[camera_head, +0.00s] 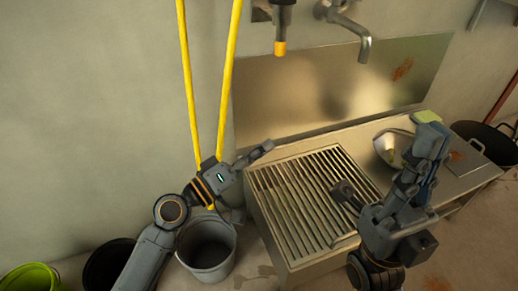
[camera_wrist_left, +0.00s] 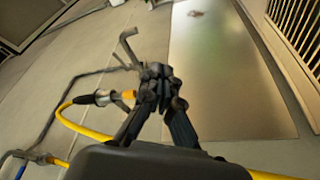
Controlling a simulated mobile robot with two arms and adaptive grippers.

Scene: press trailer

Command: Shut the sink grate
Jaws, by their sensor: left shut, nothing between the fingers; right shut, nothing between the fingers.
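The sink grate (camera_head: 287,205) is a panel of parallel metal bars. It lies about flat across the top of the metal sink (camera_head: 317,268), in the middle of the head view. Its right part is partly hidden behind my right arm. Part of a barred grate also shows at the upper right of the left wrist view (camera_wrist_left: 299,25). My left gripper (camera_head: 265,147) is shut and empty, above the grate's far left corner; its fingers also show in the left wrist view (camera_wrist_left: 157,75). My right gripper (camera_head: 430,135) is shut and empty, above the right side of the sink unit.
A grey bucket (camera_head: 208,250) stands left of the sink, with a dark bucket (camera_head: 105,265) and a green one (camera_head: 30,277) further left. A tap (camera_head: 362,45) and yellow hose (camera_head: 226,85) hang above. A bowl (camera_head: 388,148) sits right of the grate.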

